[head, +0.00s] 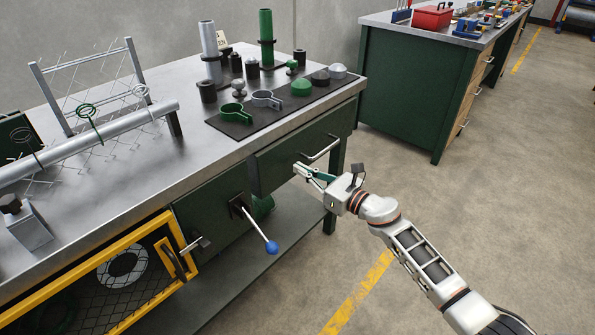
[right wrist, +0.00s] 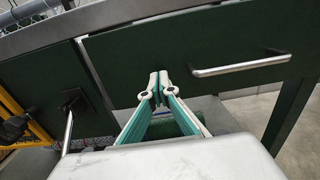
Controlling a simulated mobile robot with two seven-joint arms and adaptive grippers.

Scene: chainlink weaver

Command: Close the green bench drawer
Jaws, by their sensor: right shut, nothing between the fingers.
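The green bench drawer (head: 278,164) is at the right end of the near workbench, with a silver bar handle (head: 322,150) on its front. Its front stands slightly out from the green panel to its left. In the right wrist view the drawer front (right wrist: 215,40) fills the upper part, with the handle (right wrist: 240,65) to the right. My right gripper (head: 296,170) is shut and empty, its fingertips at the drawer front, left of and below the handle. In the right wrist view the fingertips (right wrist: 157,80) are close to the front; I cannot tell whether they touch. My left gripper is not in view.
A lever with a blue knob (head: 271,247) sticks out left of the drawer. A yellow-framed mesh door (head: 110,262) is further left. Clamps and caps lie on a dark mat (head: 262,122) above the drawer. Open floor (head: 480,210) lies to the right.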

